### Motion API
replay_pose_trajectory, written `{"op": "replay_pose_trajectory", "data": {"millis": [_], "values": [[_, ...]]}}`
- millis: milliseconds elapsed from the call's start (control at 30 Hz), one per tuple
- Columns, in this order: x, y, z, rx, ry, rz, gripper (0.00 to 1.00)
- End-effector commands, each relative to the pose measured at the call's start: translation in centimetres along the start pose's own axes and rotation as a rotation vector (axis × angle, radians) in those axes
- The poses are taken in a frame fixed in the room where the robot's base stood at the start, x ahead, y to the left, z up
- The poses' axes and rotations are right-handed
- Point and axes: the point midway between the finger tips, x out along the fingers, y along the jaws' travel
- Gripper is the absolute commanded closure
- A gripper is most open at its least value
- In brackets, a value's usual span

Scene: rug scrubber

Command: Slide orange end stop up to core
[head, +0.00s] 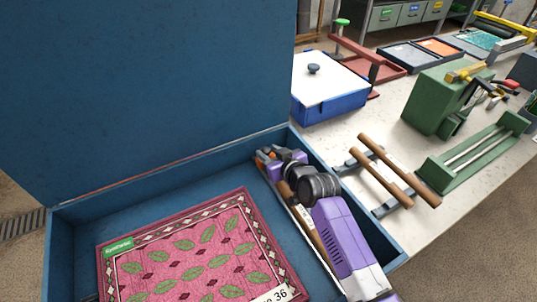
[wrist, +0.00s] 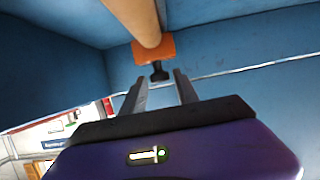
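The orange end stop (wrist: 168,46) shows in the wrist view at the end of the pale wooden core (wrist: 132,16), with a dark knob (wrist: 159,72) on it. The stop overlaps the core's end in this view; I cannot tell whether they touch. My gripper (wrist: 160,76) is open, its two fingers apart on either side of the knob, and I see no contact. In the head view my gripper (head: 266,156) is low in the back right corner of the blue box, and my arm hides much of the core (head: 312,232) along the right wall.
The blue box (head: 180,173) has its large lid (head: 150,80) raised behind it. A pink patterned rug (head: 190,250) lies inside, left of my arm. Right of the box, a bench (head: 395,150) holds wooden-handled tools (head: 385,170), a blue bin (head: 335,103) and a green machine (head: 435,100).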

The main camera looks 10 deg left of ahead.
Motion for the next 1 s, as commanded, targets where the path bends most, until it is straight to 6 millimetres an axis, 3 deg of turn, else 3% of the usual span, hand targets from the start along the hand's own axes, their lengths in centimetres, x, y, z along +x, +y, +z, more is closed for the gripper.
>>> {"op": "replay_pose_trajectory", "data": {"millis": [467, 1000], "values": [[-0.5, -0.1, 0.0, 0.001, 0.002, 0.000, 0.53], [-7.0, 0.0, 0.1, 0.001, 0.001, 0.001, 0.53]]}}
